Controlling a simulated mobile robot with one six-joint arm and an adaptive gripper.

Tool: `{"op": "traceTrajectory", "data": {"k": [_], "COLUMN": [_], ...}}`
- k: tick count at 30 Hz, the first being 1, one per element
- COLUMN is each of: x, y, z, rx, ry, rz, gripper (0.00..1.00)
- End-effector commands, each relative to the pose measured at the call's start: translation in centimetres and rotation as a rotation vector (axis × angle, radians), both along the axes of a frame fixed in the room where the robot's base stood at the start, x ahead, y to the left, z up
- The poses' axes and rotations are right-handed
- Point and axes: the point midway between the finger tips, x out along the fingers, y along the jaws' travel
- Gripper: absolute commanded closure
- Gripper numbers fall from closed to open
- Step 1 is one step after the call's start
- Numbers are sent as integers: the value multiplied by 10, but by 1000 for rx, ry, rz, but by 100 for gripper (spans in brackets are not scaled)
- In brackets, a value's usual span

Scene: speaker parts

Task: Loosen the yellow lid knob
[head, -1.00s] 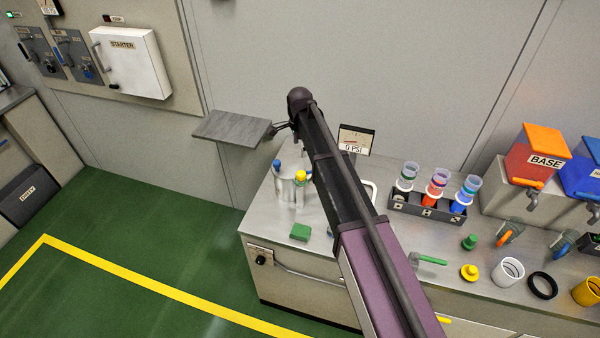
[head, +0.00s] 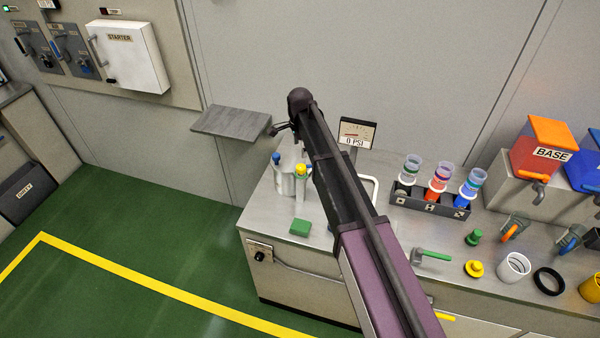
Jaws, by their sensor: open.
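The yellow lid knob (head: 301,170) tops a pale upright post at the front of a metal pot (head: 286,184) on the counter's left end. A blue knob (head: 276,158) stands to its left. My arm hides the right side of the pot. My gripper (head: 272,129) is small and dark at the arm's far end, by the grey wall shelf, above and left of the yellow knob in the picture. It is open, apart from the knob, and appears empty.
A green block (head: 300,228) lies in front of the pot. A gauge (head: 357,133) reading 0 PSI stands behind my arm. A rack of cups (head: 431,201), a loose yellow part (head: 474,269) and a white ring (head: 513,267) lie to the right. The grey shelf (head: 230,122) juts out near my gripper.

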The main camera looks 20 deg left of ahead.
Motion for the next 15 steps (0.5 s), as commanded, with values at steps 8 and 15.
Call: {"op": "traceTrajectory", "data": {"k": [8,15], "x": [0,0], "y": [0,0], "z": [-26,-45], "rx": [0,0], "ry": [0,0], "rz": [0,0], "gripper": [13,13]}}
